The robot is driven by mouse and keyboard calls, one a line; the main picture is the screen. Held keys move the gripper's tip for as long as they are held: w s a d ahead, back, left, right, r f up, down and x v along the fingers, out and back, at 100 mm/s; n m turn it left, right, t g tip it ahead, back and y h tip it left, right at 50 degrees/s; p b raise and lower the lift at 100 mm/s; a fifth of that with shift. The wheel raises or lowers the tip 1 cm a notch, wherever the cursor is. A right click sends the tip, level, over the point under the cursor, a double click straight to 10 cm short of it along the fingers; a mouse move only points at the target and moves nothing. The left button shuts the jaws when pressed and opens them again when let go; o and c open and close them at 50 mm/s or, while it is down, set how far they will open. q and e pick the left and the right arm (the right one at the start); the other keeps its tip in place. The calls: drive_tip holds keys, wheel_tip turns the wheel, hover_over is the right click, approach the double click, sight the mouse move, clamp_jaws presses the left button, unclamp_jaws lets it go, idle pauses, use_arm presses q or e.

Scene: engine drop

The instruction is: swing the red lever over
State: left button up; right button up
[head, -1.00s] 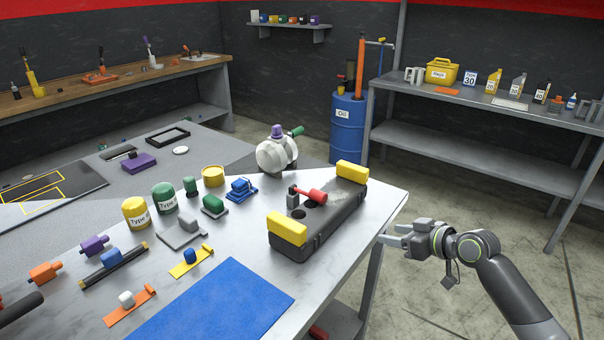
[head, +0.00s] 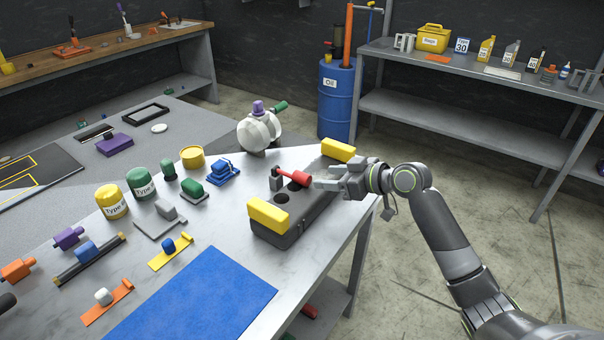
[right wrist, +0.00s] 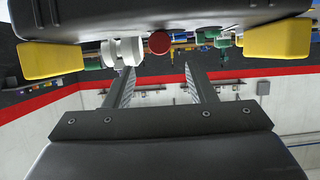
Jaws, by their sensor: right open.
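The red lever (head: 297,177) is mounted by a grey pivot post (head: 276,181) on a black case (head: 288,222) at the table's right edge. Its red handle points right, toward my right gripper. My right gripper (head: 320,184) is open and empty, just right of the handle's end and over the case. A gap between them is hard to judge in the head view. In the right wrist view, the lever's round red end (right wrist: 159,43) shows between the lines of the two open fingers (right wrist: 158,85), beyond their tips. My left gripper is not in view.
Yellow blocks (head: 268,215) and (head: 338,150) cap both ends of the case. A white round part with a green handle (head: 259,133) stands behind it. A blue mat (head: 190,305) and several small coloured parts cover the table to the left. Open floor lies right.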

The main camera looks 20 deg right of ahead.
sight(308, 176)
drive_tip(key=p+x, duration=0.1)
drive_tip(key=x, duration=0.8)
drive_tip(key=shift+a, duration=0.1)
clamp_jaws()
